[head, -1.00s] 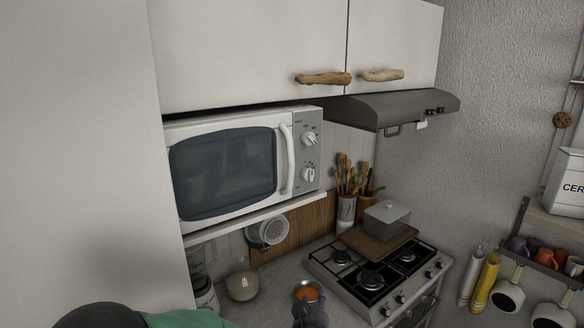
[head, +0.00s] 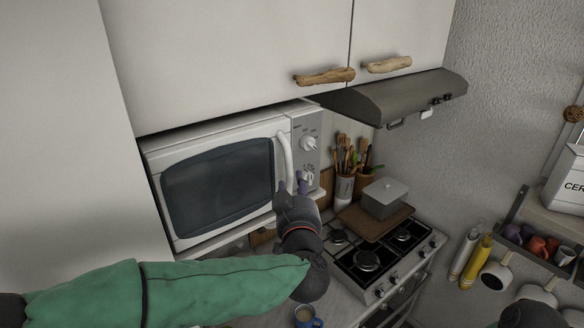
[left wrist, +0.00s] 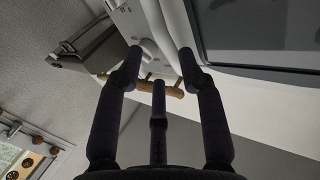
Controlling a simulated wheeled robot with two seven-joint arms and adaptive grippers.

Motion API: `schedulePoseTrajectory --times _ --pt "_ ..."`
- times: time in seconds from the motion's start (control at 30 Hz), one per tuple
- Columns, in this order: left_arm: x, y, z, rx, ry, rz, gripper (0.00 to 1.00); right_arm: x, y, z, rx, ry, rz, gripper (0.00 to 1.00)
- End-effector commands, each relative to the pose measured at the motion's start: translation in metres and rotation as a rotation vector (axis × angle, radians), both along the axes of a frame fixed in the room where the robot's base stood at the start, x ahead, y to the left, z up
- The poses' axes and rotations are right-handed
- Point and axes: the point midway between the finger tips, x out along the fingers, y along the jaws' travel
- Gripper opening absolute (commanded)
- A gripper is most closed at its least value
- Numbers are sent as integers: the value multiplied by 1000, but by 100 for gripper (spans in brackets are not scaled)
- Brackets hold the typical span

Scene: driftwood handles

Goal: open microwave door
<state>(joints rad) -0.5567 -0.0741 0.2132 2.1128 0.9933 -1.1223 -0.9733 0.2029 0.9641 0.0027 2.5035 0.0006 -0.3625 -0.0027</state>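The white microwave (head: 215,135) has a dark window and a knob panel on its right. Its door is closed. The curved white door handle (head: 285,158) stands upright beside the panel; a pale curved strip that looks like it shows in the left wrist view (left wrist: 156,25). My left gripper (head: 291,187) is at the handle's lower end, fingers pointing up. In the left wrist view its dark fingers (left wrist: 160,56) are spread with nothing held between them. I cannot tell whether they touch the handle. My right gripper's fingers do not show.
Cabinets with driftwood handles (head: 325,77) hang above, and a range hood (head: 400,98) is at the right. Below are a stove (head: 370,260), a utensil crock (head: 345,188), a lidded pot (head: 385,198) and a blue mug (head: 305,318). A dark rounded shape is at the lower right.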

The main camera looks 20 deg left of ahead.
Motion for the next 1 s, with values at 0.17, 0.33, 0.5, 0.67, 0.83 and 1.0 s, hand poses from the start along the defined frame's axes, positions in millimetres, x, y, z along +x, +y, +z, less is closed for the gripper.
schedulePoseTrajectory --times 0.17,0.33,0.5,0.67,0.83,1.0 --pt "32 12 1 0 2 3 39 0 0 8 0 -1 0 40" --pt "53 18 1 1 1 1 39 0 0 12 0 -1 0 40" --pt "64 21 0 -1 1 0 39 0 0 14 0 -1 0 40" --pt "66 22 0 -1 1 -1 39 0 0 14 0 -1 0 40" --pt "66 22 0 -1 0 -1 36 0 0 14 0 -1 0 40" --pt "65 22 0 -1 0 -1 0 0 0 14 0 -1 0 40"
